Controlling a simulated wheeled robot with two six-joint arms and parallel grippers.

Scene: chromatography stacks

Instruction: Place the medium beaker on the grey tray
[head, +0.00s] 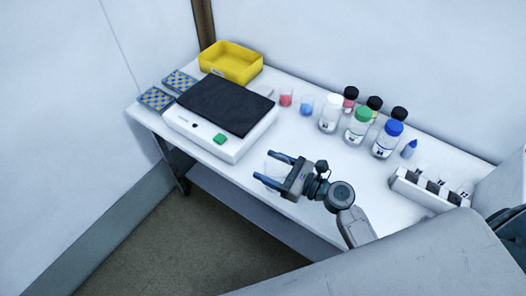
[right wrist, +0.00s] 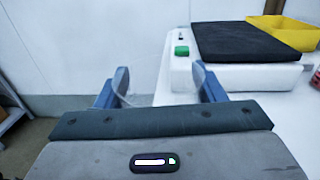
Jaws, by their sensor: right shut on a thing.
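My right gripper (head: 267,166) is over the front edge of the white table, its two blue fingers pointing left. Between the fingers is a clear glass vessel, seen only faintly in the head view (head: 273,168); I take it for the medium beaker. In the right wrist view its curved, transparent wall (right wrist: 122,82) shows by the left finger of the gripper (right wrist: 160,85). Its base is hard to see. I cannot pick out a plain grey tray; the nearest match is the dark flat top (head: 226,104) of a white device. My left gripper is not in view.
The white device (head: 232,150) has a green button. A yellow bin (head: 230,62) stands behind it, with blue-yellow racks (head: 157,98) at left. Small red (head: 286,97) and blue (head: 306,105) beakers and several capped bottles (head: 357,127) stand at the back. A white vial rack (head: 425,190) is right.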

